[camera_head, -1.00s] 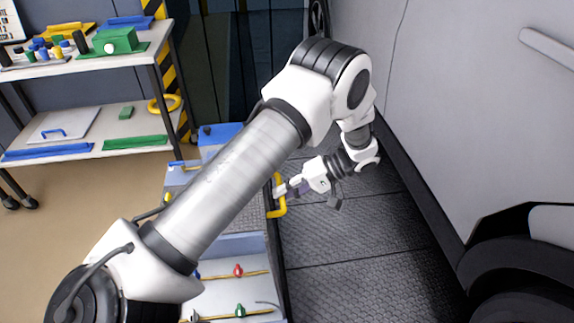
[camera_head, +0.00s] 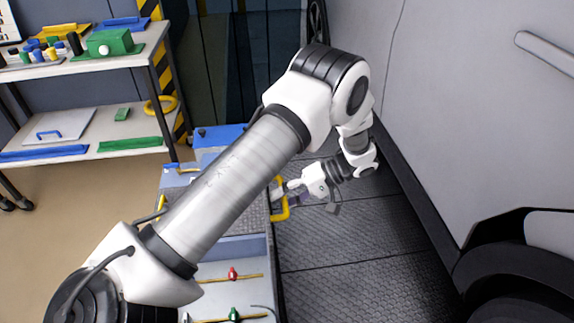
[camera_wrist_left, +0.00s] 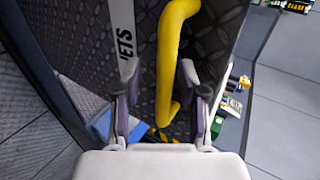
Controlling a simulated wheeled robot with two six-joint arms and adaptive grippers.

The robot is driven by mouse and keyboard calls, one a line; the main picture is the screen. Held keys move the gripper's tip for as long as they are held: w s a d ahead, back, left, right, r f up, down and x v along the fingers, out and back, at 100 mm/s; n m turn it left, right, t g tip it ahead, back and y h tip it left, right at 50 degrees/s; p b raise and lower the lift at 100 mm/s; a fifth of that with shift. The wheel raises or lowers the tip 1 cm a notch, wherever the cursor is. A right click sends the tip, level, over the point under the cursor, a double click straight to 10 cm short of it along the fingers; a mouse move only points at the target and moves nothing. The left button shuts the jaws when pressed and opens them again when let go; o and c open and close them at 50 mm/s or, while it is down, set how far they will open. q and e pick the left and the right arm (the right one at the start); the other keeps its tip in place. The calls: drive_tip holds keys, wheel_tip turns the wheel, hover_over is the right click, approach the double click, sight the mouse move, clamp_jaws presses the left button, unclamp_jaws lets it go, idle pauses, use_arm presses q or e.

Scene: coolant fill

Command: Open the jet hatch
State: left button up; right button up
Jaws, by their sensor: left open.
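The jet hatch shows in the left wrist view as a dark tread-patterned panel (camera_wrist_left: 215,40) with a white strip (camera_wrist_left: 124,35) lettered "JETS". A yellow bar handle (camera_wrist_left: 173,60) stands out from it. In the head view the handle (camera_head: 283,211) is at the right side of the low unit, and my arm hides much of the unit. My left gripper (camera_head: 283,191) is at the handle. In the wrist view its two fingers (camera_wrist_left: 163,90) are apart, with the handle running between them; I cannot tell whether they touch it. My right gripper is not in view.
A shelf (camera_head: 85,65) with coloured parts stands at the back left. A large pale vehicle body (camera_head: 480,110) with a dark wheel arch is on the right. Red (camera_head: 232,273) and green (camera_head: 235,314) valves sit in the unit's open lower part. Tread-plate floor (camera_head: 350,260) is clear between.

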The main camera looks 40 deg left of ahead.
use_arm(q)
drive_tip(key=v, duration=1.2)
drive_tip(key=shift+f, duration=0.15)
